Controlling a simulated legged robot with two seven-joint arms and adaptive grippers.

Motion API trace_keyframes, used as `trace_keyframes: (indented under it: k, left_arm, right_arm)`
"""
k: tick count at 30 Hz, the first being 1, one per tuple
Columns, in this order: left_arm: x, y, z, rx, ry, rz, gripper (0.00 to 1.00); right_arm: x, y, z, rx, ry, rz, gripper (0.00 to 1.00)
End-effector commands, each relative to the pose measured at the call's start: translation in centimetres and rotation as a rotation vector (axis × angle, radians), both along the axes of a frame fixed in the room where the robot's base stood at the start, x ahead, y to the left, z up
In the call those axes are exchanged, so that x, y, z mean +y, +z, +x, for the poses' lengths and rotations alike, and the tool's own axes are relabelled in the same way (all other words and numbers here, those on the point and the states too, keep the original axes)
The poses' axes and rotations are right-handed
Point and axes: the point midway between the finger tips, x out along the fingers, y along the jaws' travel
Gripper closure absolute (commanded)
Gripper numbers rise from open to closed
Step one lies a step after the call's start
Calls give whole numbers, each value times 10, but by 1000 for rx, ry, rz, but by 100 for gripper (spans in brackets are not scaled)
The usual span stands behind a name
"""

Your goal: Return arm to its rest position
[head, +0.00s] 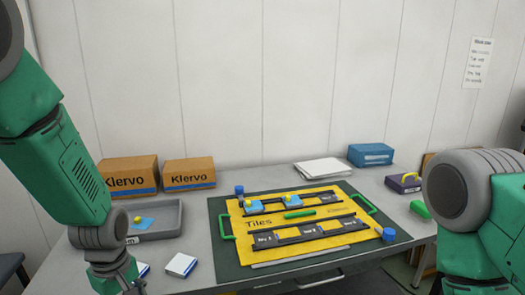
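My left arm comes in from the left and hangs down beside the grey tray. Its gripper (132,286) is at the bottom edge of the head view, left of the white-and-blue boxes on the table. The fingers are small, dark and partly cut off, so I cannot tell whether they are open or shut, and I see nothing clearly held. My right arm (478,200) is bent at the right edge, and its gripper is out of view. A yellow board (262,239) marked "Tiles" lies on a dark green mat (222,268), with blue tiles (291,201) on its back rail.
A grey tray (171,224) holds a blue piece with a yellow knob. A small white-and-blue box (181,265) lies in front. Cardboard boxes (190,172), white papers (323,167) and a blue box (370,155) stand at the back. A green object (420,210) lies near my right arm.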

Motion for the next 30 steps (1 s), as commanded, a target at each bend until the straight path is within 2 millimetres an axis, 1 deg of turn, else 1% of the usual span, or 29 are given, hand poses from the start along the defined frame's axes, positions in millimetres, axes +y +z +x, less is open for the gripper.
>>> trace_keyframes:
  k: [1,2,5,6,8,9,12,15,18,21,30]
  left_arm:
    - [0,-18,-13,12,-54,7,39]
    - [0,-29,-20,13,-92,12,39]
    - [2,-69,-52,21,-254,27,39]
    - [3,-87,-71,26,-337,30,39]
    - [3,-115,-106,33,-486,33,39]
    - [4,-130,-129,33,-586,31,39]
    - [4,-155,-181,25,-807,22,39]
    - [3,-166,-219,11,-972,11,39]
    - [2,-170,-241,-5,-1075,5,39]
    - [2,-171,-249,-16,-1121,3,39]
    - [-1,-169,-249,-16,-1130,9,39]
  right_arm:
    - [0,0,0,0,0,0,60]
    - [0,0,0,0,0,0,60]
    - [0,0,0,0,0,0,60]
    - [0,0,0,0,0,0,60]
    - [0,0,0,0,0,0,60]
    - [0,0,0,0,0,0,60]
    - [0,0,0,0,-1,-1,60]
    - [-1,0,0,1,-1,-1,60]
    - [0,0,0,1,-1,-1,60]
    - [0,0,0,1,-1,0,60]
    - [0,0,0,0,0,0,60]
